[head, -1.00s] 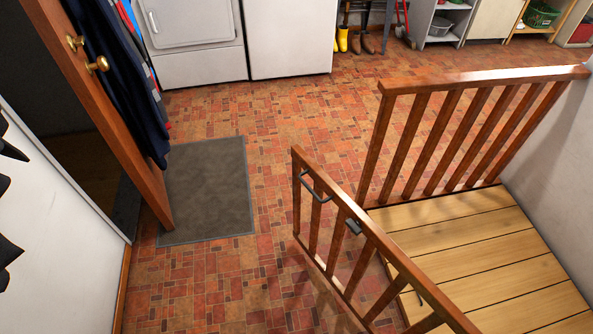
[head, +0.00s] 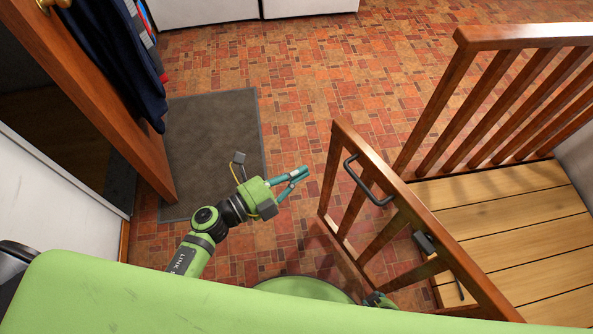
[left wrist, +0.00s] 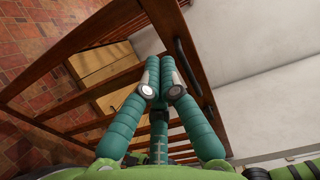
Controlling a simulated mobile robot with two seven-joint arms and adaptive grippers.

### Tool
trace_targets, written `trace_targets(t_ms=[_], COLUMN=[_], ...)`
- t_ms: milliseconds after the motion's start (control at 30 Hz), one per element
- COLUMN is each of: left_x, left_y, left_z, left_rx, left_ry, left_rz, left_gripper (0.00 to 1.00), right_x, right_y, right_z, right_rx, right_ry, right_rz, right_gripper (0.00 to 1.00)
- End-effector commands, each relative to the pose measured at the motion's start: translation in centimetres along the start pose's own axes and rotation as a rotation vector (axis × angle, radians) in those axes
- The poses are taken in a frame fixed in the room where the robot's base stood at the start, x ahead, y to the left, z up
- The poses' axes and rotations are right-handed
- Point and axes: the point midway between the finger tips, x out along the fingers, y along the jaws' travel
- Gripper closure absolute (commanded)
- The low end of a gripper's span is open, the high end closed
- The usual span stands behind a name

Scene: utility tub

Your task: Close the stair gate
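The stair gate (head: 350,187) is a brown wooden frame with slats. It stands open, swung out at an angle from the fixed railing (head: 520,38), with a gap between its free end and the railing. A dark metal handle (head: 366,182) sits near its free end, and a dark latch piece (head: 424,243) shows lower along it. My left gripper (head: 304,172) is left of the gate's free end, apart from it. Its fingers (left wrist: 160,72) are together and empty in the left wrist view, with the handle (left wrist: 187,66) beyond them to the right.
A wooden landing (head: 490,225) lies behind the gate. An open brown door (head: 100,95) with dark clothing stands at left, beside a grey mat (head: 215,145) on the brick-patterned floor (head: 330,75). White appliances stand at the back.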

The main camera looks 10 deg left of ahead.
Motion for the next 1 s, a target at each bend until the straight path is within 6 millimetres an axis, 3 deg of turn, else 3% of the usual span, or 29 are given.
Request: trace_targets(t_ms=[300,500,1000], left_x=[7.0,9.7,10.7], left_y=[-0.1,0.0,0.0], left_z=[0.1,0.1,0.1], left_rx=[-0.003,-0.004,-0.003], left_ry=[-0.003,-0.004,-0.003], left_rz=[-0.003,-0.001,0.000], left_gripper=[1.00,1.00,1.00], right_x=[-0.1,0.0,0.0], right_y=[-0.1,-0.1,0.0], right_z=[0.3,0.2,0.0], right_rx=[0.001,0.001,0.001], right_ry=[-0.008,-0.005,0.000], right_rz=[-0.001,-0.001,0.000], right_gripper=[0.60,0.60,0.60])
